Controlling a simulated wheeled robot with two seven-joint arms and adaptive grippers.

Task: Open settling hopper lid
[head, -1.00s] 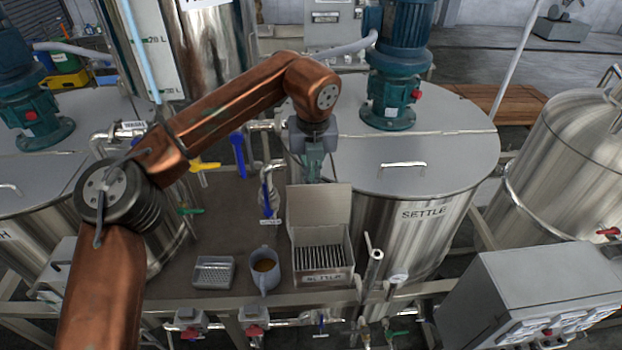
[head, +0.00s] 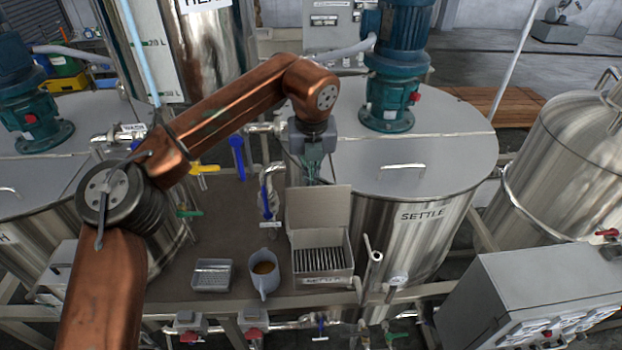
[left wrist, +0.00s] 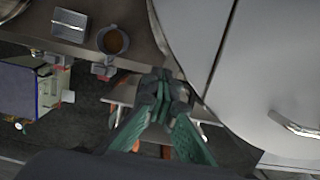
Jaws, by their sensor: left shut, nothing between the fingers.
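The tank labelled SETTLE (head: 424,226) stands right of centre in the head view. Its flat grey lid (head: 450,160) lies flat on top, with a seam across it and a bar handle (head: 402,166) near the front. The lid handle also shows at the right of the left wrist view (left wrist: 296,125). My left gripper (head: 312,178) hangs left of the handle, near the tank's left edge, apart from the handle. In the left wrist view its green fingers (left wrist: 163,82) are together and empty. My right gripper is in neither view.
A blue motor (head: 390,80) stands on the lid behind the handle. An open box with slats (head: 322,282), a mug (head: 264,284) and a small tray (head: 212,288) sit on the bench. A grey control cabinet (head: 500,290) stands at the lower right.

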